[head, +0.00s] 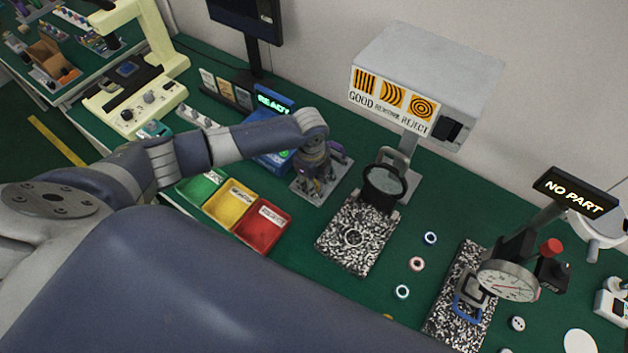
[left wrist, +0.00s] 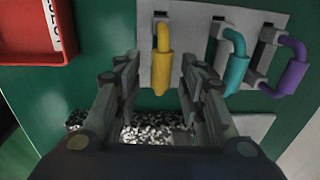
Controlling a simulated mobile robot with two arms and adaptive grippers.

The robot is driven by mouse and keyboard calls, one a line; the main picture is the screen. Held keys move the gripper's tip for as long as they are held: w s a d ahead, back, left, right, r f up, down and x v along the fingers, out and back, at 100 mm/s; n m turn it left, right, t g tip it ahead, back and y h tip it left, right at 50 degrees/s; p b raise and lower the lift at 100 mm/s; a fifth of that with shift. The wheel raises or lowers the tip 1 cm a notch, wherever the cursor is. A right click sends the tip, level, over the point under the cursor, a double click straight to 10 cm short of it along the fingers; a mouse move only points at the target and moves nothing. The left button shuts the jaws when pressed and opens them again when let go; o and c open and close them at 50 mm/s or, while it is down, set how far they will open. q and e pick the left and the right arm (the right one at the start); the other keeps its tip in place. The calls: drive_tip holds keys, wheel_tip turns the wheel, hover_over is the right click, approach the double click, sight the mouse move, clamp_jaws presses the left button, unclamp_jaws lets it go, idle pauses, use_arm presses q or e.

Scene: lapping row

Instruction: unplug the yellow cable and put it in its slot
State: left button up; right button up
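The yellow cable (left wrist: 162,70) hangs on a pale grey board (left wrist: 190,22), its top end at a small grey socket. A teal cable (left wrist: 236,68) and a purple cable (left wrist: 293,70) are on the same board to its right. My left gripper (left wrist: 160,78) is open, one finger on each side of the yellow cable's lower part; I cannot tell whether they touch it. In the head view my left gripper (head: 318,168) is over the board (head: 338,178) and hides most of the cables. Which slot belongs to the yellow cable is not clear. My right gripper is out of view.
Green, yellow (head: 228,204) and red (head: 262,228) bins lie left of the board. A speckled plate (head: 352,262) with a ring and a lens stand is to the right. A grey box (head: 428,75) stands behind. Loose rings (head: 417,264) lie on the green table.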

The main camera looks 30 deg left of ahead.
use_arm(q)
wheel_tip(320, 180, up, 12)
drive_tip(key=shift+s+a, duration=0.15)
drive_tip(key=shift+s, duration=0.15)
idle(0.6)
